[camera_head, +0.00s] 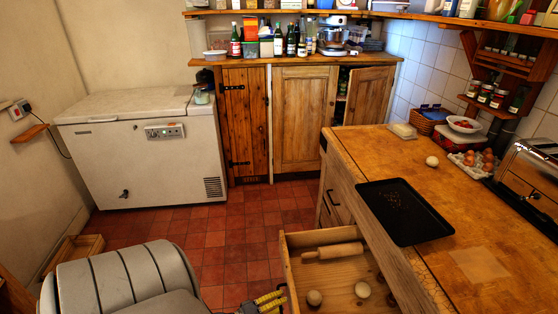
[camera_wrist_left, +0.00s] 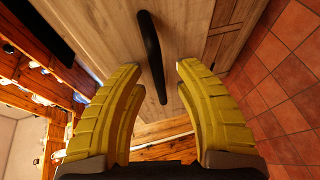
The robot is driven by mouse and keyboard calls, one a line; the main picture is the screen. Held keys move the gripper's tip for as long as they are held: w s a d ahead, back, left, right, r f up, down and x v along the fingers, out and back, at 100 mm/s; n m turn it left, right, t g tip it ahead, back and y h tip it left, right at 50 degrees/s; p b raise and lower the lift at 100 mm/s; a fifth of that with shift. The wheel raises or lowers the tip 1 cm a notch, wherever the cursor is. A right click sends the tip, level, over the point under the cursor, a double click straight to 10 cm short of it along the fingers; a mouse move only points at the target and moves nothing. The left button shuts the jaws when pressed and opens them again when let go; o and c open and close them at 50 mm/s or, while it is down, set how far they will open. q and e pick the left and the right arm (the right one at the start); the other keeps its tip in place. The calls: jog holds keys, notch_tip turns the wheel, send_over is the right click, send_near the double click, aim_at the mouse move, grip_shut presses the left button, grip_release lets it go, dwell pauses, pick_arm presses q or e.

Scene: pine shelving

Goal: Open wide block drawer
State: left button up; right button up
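The wide block drawer (camera_head: 290,272) is pulled out from the wooden block (camera_head: 470,200). A rolling pin (camera_head: 332,251) and two round pale objects (camera_head: 314,298) lie inside it. My left gripper (camera_head: 272,299) is low in the head view, just outside the drawer's front, partly cut off by the frame edge. In the left wrist view my left gripper (camera_wrist_left: 160,68) is open. A black bar handle (camera_wrist_left: 152,55) on a pale wooden front shows between and beyond its fingers, with a gap on each side. Contact with the handle cannot be told. My right gripper is not in view.
A black tray (camera_head: 403,210), eggs (camera_head: 475,162) and a toaster (camera_head: 530,175) stand on the block top. A second drawer handle (camera_head: 336,202) shows behind the open drawer. A white chest freezer (camera_head: 150,150) stands at the left. Red tiled floor (camera_head: 235,235) is clear between.

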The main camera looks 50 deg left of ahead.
pick_arm(q)
jog(key=v, duration=1.2)
dwell(0.4)
